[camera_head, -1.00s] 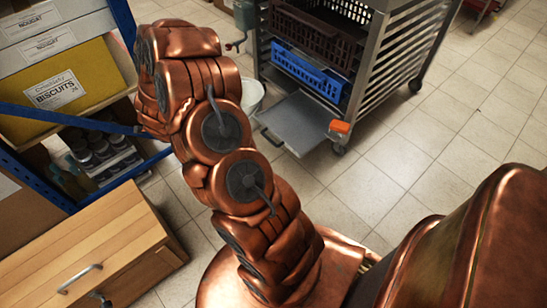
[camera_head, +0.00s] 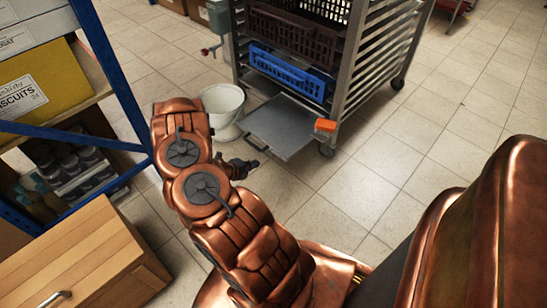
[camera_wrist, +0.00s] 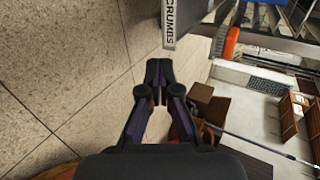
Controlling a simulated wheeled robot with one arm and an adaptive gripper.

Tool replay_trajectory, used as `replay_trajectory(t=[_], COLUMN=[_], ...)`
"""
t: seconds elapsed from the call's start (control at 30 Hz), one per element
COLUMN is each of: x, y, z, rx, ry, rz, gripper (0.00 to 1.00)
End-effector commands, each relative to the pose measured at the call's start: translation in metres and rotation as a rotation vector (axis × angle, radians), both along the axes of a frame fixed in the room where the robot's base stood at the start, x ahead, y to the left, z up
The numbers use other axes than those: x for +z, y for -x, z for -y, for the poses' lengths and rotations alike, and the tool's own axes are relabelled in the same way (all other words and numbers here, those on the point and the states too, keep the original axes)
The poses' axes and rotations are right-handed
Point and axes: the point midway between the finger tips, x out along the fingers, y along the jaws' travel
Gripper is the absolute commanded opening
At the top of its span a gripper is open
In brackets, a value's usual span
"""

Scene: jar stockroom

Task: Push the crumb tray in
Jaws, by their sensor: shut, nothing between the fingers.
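The crumb tray (camera_head: 280,127) is a flat grey sheet at the bottom of the metal rack, sticking well out of its front. In the wrist view its front face (camera_wrist: 172,22) stands ahead of my gripper and bears the word CRUMBS. My gripper (camera_wrist: 158,66) is shut and empty, with its fingertips just short of that face; a gap seems to remain.
A white bucket (camera_head: 222,106) stands left of the tray. Blue crate (camera_head: 290,75) and brown crate (camera_head: 293,37) sit above. A wooden drawer unit (camera_head: 85,260) and blue shelving (camera_head: 110,75) are left.

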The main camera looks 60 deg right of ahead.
Motion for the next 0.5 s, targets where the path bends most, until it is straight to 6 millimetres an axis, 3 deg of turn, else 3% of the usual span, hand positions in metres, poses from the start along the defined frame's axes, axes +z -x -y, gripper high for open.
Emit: replay_trajectory(t=[0.5], x=[-0.041], y=[0.019], z=[0.064], rx=[0.001], ry=[-0.003], rz=[-0.002], gripper=[0.0])
